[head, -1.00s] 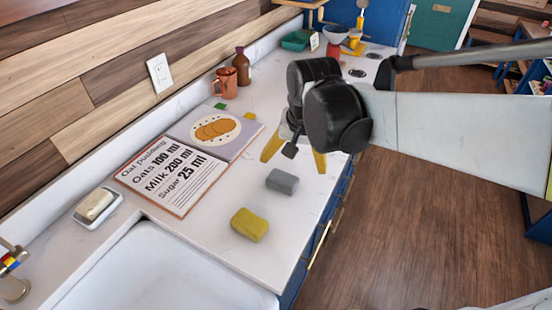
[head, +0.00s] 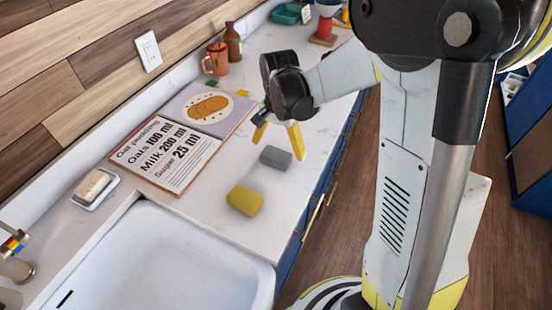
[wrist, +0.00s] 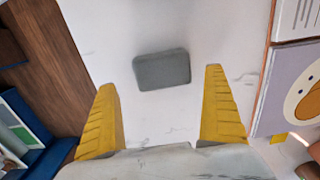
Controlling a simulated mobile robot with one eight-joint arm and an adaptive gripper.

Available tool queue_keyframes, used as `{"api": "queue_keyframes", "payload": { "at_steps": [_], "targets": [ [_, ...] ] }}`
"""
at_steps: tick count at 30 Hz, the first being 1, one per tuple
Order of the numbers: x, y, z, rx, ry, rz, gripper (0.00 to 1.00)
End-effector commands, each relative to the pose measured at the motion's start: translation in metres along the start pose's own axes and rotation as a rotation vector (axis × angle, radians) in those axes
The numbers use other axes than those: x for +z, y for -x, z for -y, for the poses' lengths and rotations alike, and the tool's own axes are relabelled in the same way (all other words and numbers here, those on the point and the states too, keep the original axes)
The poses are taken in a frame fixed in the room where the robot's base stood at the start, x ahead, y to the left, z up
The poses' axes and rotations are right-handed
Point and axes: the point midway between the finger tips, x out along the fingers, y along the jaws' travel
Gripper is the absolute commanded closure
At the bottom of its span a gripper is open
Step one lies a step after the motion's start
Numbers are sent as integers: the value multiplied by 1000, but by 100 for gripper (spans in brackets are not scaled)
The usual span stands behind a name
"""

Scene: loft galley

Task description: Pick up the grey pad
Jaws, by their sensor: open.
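The grey pad (head: 276,157) is a small rounded block lying flat on the white counter (head: 285,205). My gripper (head: 278,147) is open, its yellow fingers just behind and above the pad in the head view. In the wrist view the pad (wrist: 162,69) lies ahead of the gap between the fingertips (wrist: 160,90), and nothing is between the fingers. The fingers do not appear to touch the pad.
A yellow sponge (head: 245,199) lies in front of the pad, nearer the sink (head: 170,255). An open recipe book (head: 168,150) lies to the left. A copper mug (head: 216,58) and brown bottle (head: 233,42) stand behind. The counter's right edge is close.

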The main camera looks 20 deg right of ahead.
Motion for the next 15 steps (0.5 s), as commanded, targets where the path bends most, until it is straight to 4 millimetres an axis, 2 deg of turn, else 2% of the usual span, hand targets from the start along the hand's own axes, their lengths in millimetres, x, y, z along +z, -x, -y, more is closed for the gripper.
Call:
{"api": "queue_keyframes", "payload": {
  "at_steps": [7,15],
  "targets": [
    [5,-40,5,0,1,0,0],
    [5,-44,4,0,1,0,0]
  ]
}}
